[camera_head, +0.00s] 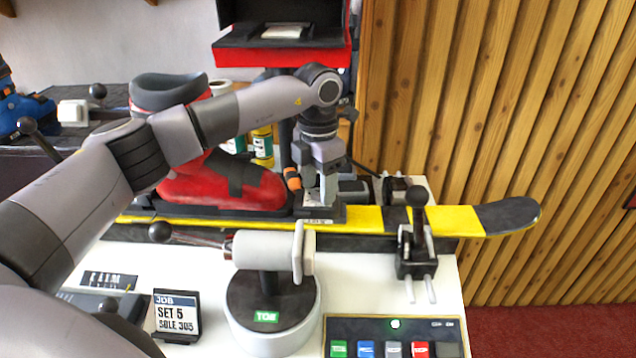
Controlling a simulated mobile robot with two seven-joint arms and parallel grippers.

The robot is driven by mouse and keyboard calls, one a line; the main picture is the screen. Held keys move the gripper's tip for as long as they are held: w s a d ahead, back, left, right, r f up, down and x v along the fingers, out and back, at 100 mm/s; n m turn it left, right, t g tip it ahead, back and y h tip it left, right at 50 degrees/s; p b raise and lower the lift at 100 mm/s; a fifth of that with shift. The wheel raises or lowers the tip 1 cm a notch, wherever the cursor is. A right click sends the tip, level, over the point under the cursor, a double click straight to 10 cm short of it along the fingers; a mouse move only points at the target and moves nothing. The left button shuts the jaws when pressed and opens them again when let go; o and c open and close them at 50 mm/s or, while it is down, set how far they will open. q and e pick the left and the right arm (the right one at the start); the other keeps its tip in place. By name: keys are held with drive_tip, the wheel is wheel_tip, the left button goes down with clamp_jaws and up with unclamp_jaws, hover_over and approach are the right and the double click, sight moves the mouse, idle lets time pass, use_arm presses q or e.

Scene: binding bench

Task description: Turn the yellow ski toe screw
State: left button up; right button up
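The yellow ski (365,218) with black bands lies along the bench, its dark tip at the right. A red boot (235,180) stands on it, toe to the right. The toe binding (320,213) is a dark block with a pale label, just ahead of the boot. My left gripper (325,198) points down right over the toe binding. Its fingertips are close to or touching the block; the gap between them is not clear. The toe screw itself is hidden. An orange and black piece (293,180) shows beside the gripper. My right gripper is not in view.
A white cylinder stand labelled TOE (272,310) stands in front of the ski. A clamp with a black knob (418,235) is at the right. A button panel (395,335) and a SET 5 sign (177,315) are near the front. Slatted wood wall (500,110) rises behind.

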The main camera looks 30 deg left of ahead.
sight(318, 191)
use_arm(q)
drive_tip(key=shift+r+b, duration=0.45)
drive_tip(key=shift+r, duration=3.1)
